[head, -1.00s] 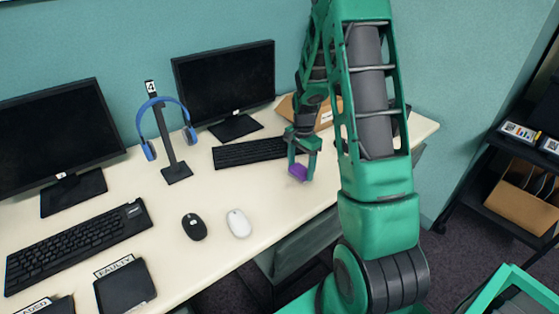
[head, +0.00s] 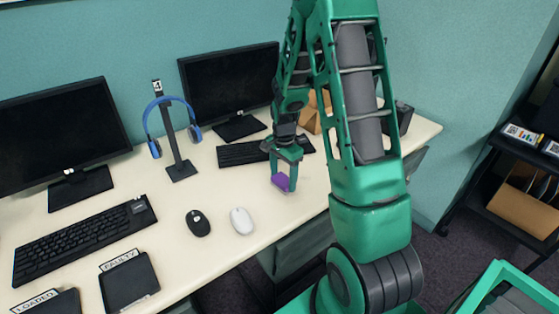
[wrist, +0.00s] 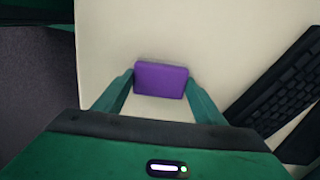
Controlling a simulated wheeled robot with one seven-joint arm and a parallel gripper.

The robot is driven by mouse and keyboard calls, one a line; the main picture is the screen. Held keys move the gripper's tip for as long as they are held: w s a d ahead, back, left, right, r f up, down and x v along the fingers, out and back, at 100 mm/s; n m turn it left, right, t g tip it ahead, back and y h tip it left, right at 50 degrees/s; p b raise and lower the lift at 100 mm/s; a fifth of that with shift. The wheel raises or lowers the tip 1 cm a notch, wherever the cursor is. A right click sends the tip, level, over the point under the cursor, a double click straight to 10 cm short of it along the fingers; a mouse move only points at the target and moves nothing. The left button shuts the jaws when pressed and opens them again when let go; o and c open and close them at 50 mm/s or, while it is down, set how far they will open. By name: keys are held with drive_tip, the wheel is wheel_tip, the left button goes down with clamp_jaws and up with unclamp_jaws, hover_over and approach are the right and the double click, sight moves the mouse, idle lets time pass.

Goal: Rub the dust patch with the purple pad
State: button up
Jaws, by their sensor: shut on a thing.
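The purple pad (head: 281,182) is held between the fingers of my gripper (head: 286,176), over the cream desk (head: 262,202) in front of the rear keyboard. In the wrist view the pad (wrist: 160,80) sits between my two fingertips (wrist: 160,88), with bare desk around it. I cannot tell whether the pad touches the desk. I cannot make out a dust patch in either view.
The rear keyboard (head: 240,154) lies just behind my gripper. A white mouse (head: 241,220) and a black mouse (head: 198,223) lie to the left. A headphone stand (head: 180,168) and two monitors (head: 228,85) stand further back. The desk's front edge is close.

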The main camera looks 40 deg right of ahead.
wheel_tip(320, 180, up, 7)
drive_tip(key=shift+d+r, duration=0.1)
drive_tip(key=shift+d, duration=0.05)
drive_tip(key=shift+r, duration=0.45)
idle(0.5)
